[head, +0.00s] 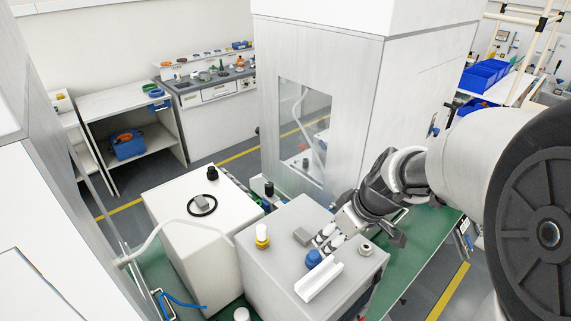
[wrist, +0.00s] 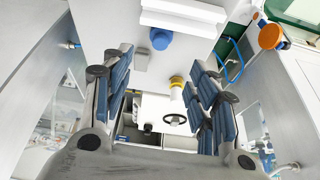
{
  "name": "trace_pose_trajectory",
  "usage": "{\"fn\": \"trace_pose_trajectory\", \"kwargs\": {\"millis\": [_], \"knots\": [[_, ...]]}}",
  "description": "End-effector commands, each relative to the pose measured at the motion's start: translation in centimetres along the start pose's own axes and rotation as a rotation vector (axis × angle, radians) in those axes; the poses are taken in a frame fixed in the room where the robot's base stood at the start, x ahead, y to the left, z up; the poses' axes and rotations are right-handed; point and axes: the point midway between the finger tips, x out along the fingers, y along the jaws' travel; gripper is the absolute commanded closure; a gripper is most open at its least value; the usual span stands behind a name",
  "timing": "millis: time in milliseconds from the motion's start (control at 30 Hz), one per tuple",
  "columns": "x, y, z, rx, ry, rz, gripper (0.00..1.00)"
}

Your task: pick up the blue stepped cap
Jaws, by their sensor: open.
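The blue stepped cap (head: 313,259) stands on top of the grey box (head: 280,265), just behind a white channel-shaped block (head: 318,282). In the wrist view the cap (wrist: 161,40) shows at the upper middle, beyond the fingertips and apart from them. My gripper (head: 328,240) reaches in from the right, close to the cap and a little behind it. In the wrist view my gripper (wrist: 160,62) is open, with a blue-padded finger on each side and nothing between them.
A white box (head: 170,220) with a black ring stands left. A large cabinet (head: 300,60) rises behind.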

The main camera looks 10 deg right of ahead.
Motion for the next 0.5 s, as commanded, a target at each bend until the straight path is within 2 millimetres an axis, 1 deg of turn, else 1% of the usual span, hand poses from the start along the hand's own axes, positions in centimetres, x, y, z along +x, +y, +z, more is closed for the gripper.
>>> {"fn": "trace_pose_trajectory", "kwargs": {"millis": [33, 200, 300, 500], "knots": [[1.4, -0.1, 0.1, 0.001, -0.004, -0.006, 0.46], [5.0, -0.2, 0.1, 0.001, -0.004, -0.004, 0.46], [6.4, -0.1, 0.1, 0.002, -0.003, -0.003, 0.46], [7.7, -0.1, 0.0, 0.001, -0.001, -0.001, 0.46]]}}
